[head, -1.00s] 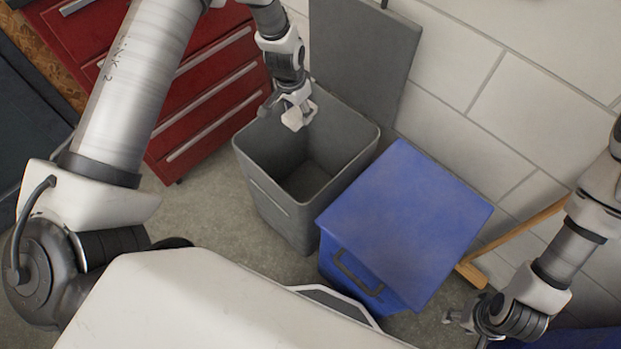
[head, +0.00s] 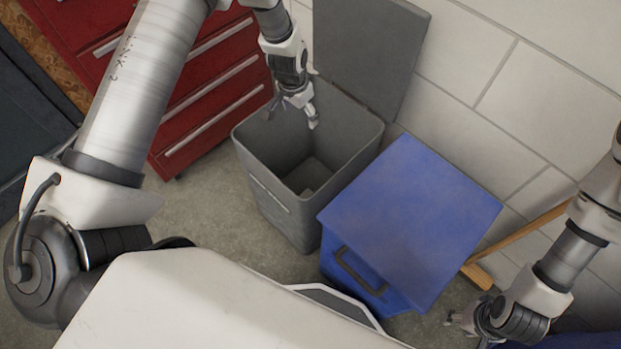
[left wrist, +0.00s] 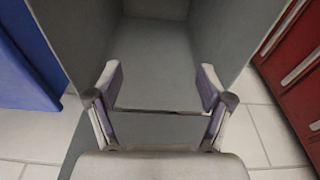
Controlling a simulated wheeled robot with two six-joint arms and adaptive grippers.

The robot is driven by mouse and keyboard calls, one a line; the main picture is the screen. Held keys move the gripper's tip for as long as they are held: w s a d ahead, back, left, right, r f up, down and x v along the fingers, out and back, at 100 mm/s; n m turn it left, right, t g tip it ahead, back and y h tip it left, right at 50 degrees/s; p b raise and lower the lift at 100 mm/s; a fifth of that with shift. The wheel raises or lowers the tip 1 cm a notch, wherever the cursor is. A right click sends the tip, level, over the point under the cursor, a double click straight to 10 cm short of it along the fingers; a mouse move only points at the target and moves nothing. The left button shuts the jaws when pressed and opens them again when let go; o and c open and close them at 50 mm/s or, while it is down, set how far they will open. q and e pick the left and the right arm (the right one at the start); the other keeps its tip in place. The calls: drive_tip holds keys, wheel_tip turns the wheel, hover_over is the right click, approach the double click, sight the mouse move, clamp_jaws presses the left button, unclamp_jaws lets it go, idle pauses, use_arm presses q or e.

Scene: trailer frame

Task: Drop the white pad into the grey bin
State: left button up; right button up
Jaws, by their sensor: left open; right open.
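The grey bin (head: 257,185) stands open in the head view, with its lid raised against the wall. My left gripper (head: 292,113) is open and empty over the bin's mouth. In the left wrist view its two fingers (left wrist: 160,90) are spread with nothing between them, and the bin's inner wall (left wrist: 158,58) shows beyond. I cannot make the pad out in the left wrist view. My right gripper (head: 462,321) is open and empty at the lower right.
A blue bin (head: 410,225) with its lid closed stands just right of the grey bin. A red drawer cabinet (head: 215,90) is at the left. A white block wall (head: 535,95) is behind, with a wooden piece (head: 520,240) near it. Bare floor lies left of the bin.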

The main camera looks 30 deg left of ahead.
use_arm(q)
wheel_tip(320, 180, up, 12)
drive_tip(key=s, duration=0.1)
drive_tip(key=shift+s+a+f, duration=0.15)
drive_tip(key=shift+s+a, duration=0.05)
drive_tip(key=shift+s, duration=0.15)
